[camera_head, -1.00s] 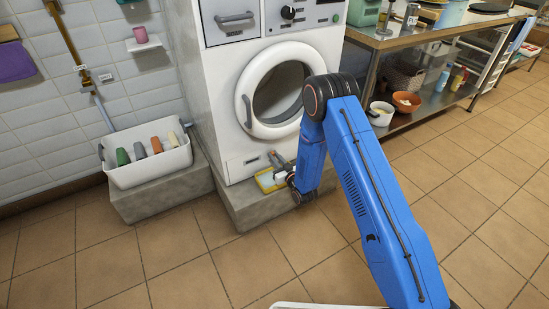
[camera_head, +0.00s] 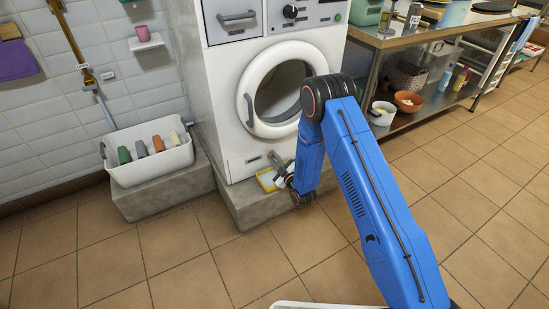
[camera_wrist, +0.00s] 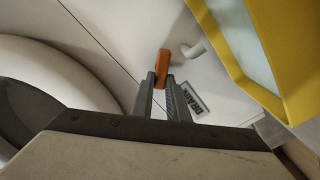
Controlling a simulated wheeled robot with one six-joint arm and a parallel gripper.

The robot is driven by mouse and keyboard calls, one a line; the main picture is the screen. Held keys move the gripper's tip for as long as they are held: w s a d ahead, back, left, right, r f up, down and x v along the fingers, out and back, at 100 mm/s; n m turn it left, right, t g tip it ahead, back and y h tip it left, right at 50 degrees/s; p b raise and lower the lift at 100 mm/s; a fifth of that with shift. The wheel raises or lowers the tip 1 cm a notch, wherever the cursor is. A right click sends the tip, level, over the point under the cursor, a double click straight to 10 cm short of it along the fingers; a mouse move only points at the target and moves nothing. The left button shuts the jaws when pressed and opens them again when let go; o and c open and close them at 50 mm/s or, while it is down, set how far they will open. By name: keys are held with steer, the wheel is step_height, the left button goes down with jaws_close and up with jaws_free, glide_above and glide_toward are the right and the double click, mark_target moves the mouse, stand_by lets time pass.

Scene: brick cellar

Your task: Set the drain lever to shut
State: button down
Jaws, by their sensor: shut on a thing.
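The orange drain lever (camera_wrist: 163,66) sits on the white front panel in the wrist view, beside a label reading DRAIN (camera_wrist: 196,98). My gripper (camera_wrist: 161,79) is shut on the lever, with its two grey fingertips on either side of it. In the head view my gripper (camera_head: 277,163) is at the lower front of the white washing machine (camera_head: 235,110). The lever is too small there to read its position. The machine's round door is closed.
A white hook-like stub (camera_wrist: 194,48) is beside the lever. A white bin (camera_head: 130,173) with brushes stands left. The tiled floor is clear.

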steer(key=n, duration=0.3)
steer(key=f+n, duration=0.1)
steer(key=n, duration=0.5)
steer(key=shift+s+a+f, duration=0.2)
steer(key=shift+a, duration=0.05)
steer(key=shift+n, duration=0.3)
steer(key=c, duration=1.7)
jaws_free()
steer(key=v, duration=1.7)
steer(key=shift+s+d, duration=0.15)
steer(key=shift+d, duration=0.05)
